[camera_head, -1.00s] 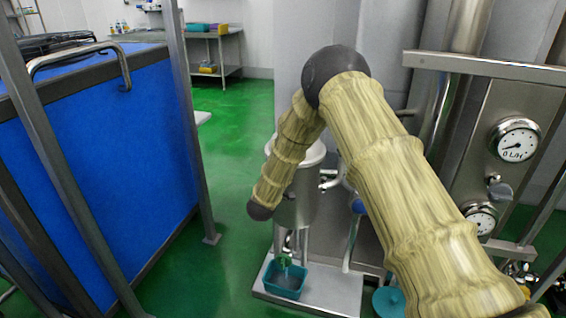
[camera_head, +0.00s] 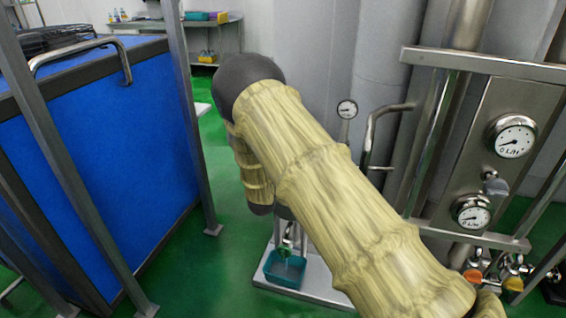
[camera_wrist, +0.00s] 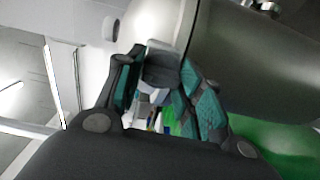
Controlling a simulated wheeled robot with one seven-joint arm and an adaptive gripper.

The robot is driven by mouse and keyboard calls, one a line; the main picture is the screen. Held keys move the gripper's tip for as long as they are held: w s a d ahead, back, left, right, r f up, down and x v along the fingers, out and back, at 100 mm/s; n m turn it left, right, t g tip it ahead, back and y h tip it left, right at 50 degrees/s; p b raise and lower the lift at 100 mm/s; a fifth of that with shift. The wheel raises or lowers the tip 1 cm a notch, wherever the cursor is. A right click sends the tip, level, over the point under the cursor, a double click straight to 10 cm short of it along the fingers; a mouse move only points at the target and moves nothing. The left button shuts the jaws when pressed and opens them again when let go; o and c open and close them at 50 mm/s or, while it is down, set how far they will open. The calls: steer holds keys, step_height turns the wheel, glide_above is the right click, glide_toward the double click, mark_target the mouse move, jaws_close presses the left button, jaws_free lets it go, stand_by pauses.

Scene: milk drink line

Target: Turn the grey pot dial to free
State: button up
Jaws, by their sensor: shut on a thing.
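In the wrist view a dark grey dial (camera_wrist: 161,70) sits between the two teal-padded fingers of my gripper (camera_wrist: 161,62), which is shut on it. Whether the dial is turned, and any marking around it, cannot be read. A large smooth grey metal surface (camera_wrist: 245,55) curves past at the upper right, close to the right finger. In the head view my forearm covers the pot almost wholly, and my gripper and the dial are hidden behind it.
A teal bin (camera_head: 285,270) stands on a low metal platform below my arm. A blue-sided container (camera_head: 110,145) is at the left behind metal posts. At the right a steel panel (camera_head: 495,105) carries gauges and a grey knob (camera_head: 495,185). Green floor lies between.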

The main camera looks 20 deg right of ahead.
stand_by(0.4)
steer(key=o, duration=1)
steer(key=shift+s+a, duration=0.1)
steer(key=v, duration=1.1)
steer(key=shift+s+a, duration=0.2)
